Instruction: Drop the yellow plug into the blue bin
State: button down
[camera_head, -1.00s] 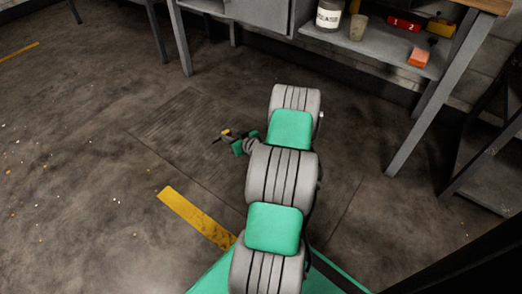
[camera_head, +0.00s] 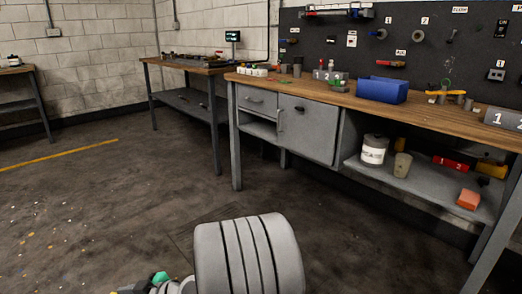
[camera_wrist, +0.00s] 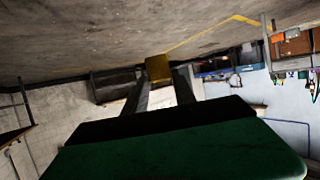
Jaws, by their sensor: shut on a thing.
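The yellow plug (camera_wrist: 158,69) shows in the wrist view, between the fingertips of my gripper (camera_wrist: 160,80), which is shut on it. The wrist view is turned nearly upside down, with the floor at the top. In the head view my gripper and the plug are not visible; only part of my arm shows at the bottom. The blue bin (camera_head: 382,90) stands on the wooden top of the workbench at the right, well apart from my arm. Its inside is hardly visible from here.
The workbench (camera_head: 300,88) has a drawer, a cabinet and a lower shelf holding a labelled can (camera_head: 374,150), a cup (camera_head: 402,165) and an orange block (camera_head: 468,199). Small items lie beside the bin. A second bench (camera_head: 187,66) stands further back. The floor at left is open.

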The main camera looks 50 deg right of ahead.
aim_at(385, 100)
jog(key=u, duration=1.3)
jog(key=k, duration=0.6)
jog(key=z, duration=2.85)
jog(key=i, duration=1)
